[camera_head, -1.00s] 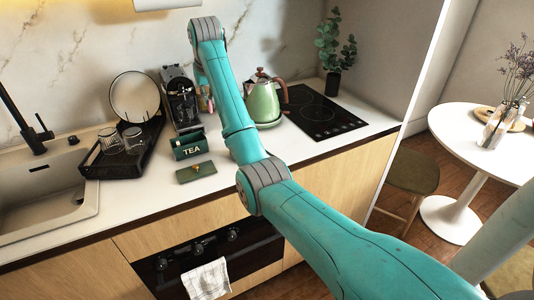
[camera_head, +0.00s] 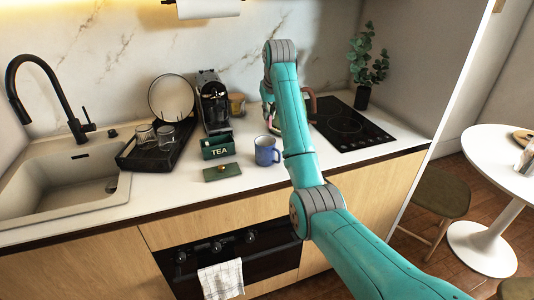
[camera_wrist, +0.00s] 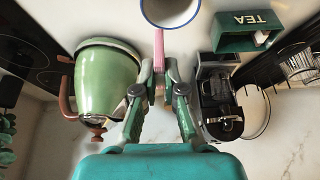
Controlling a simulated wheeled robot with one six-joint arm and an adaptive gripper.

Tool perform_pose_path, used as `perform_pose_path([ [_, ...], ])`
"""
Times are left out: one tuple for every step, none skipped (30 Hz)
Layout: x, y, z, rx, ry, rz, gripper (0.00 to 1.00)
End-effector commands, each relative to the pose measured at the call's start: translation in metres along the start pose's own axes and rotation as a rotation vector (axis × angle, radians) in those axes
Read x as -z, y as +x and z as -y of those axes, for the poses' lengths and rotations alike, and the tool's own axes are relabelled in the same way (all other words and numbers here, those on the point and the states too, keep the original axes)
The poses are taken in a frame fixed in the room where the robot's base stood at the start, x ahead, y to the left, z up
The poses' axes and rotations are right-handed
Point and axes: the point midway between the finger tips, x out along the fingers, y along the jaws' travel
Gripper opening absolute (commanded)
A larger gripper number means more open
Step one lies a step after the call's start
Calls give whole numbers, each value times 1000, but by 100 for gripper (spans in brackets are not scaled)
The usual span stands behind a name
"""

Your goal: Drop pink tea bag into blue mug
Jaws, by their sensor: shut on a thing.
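My gripper (camera_wrist: 160,80) is shut on the pink tea bag (camera_wrist: 159,48), which shows as a thin pink strip sticking out past the fingertips. In the wrist view its far end is beside the rim of the blue mug (camera_wrist: 171,24), which is cut off by the frame's top edge; I cannot tell the height between them. In the head view the blue mug (camera_head: 266,153) stands upright on the counter, just left of my arm.
The open green TEA box (camera_head: 217,149) stands left of the mug, with its lid (camera_head: 222,173) in front. A coffee machine (camera_head: 214,108) stands behind. The green kettle (camera_wrist: 106,82) is beside my gripper. A black tray with glasses (camera_head: 153,156) is further left.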

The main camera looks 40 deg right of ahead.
Motion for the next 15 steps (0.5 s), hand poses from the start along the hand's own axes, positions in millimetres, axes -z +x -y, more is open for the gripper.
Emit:
perform_pose_path([
  [-3,6,0,0,0,1,0],
  [-3,8,0,0,0,1,0],
  [-4,11,0,0,0,0,0],
  [-5,13,0,0,0,0,0],
  [-6,14,0,0,0,0,0],
  [-6,16,0,0,0,0,0],
  [-7,16,0,0,0,0,0],
  [-7,17,0,0,0,0,0],
  [-7,17,0,0,0,0,0],
  [-7,17,0,0,0,0,0],
  [-7,17,0,0,0,0,0],
  [-7,17,0,0,0,0,0],
  [-7,17,0,0,0,0,0],
  [-7,17,0,0,0,0,0],
  [-7,17,0,0,0,0,16],
])
